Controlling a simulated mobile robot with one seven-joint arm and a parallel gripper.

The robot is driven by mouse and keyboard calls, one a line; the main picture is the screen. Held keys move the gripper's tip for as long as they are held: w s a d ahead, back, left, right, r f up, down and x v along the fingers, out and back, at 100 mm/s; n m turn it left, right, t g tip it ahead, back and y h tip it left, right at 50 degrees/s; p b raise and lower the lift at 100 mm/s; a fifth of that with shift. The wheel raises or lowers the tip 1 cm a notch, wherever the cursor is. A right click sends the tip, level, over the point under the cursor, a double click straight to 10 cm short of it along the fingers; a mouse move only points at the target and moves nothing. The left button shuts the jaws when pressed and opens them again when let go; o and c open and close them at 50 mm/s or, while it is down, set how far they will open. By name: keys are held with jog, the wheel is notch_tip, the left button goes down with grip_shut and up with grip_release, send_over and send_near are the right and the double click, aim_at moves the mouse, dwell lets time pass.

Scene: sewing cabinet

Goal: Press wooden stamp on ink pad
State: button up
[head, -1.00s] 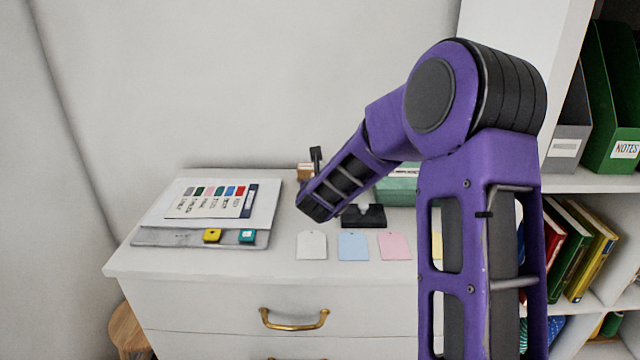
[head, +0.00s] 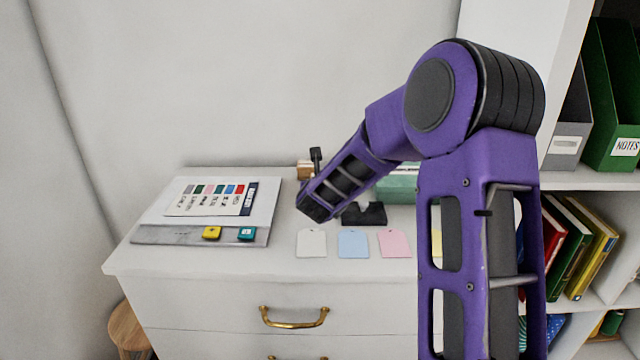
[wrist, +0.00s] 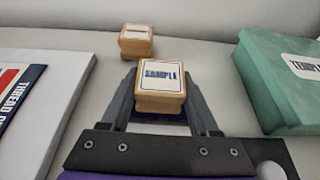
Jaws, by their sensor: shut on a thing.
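My gripper (wrist: 160,100) is shut on a wooden stamp (wrist: 160,86) with a white label reading SAMPLE on top. The stamp stands upright between the two fingers in the wrist view. A dark purple-blue surface, perhaps the ink pad (wrist: 158,117), shows just at the stamp's lower front edge. I cannot tell whether the stamp's underside touches it. In the head view my arm hides the gripper, the held stamp and that surface.
A second wooden stamp (wrist: 137,41) stands behind. A green box (wrist: 272,85) is at right, a black notched piece (head: 372,214) nearer. A sheet with colour swatches (head: 212,198) lies at left. White (head: 311,243), blue (head: 353,244) and pink (head: 394,243) tags lie in front.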

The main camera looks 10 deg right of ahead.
dwell(0.3)
jog(key=shift+r+p, duration=1.45)
jog(key=shift+r, duration=2.05)
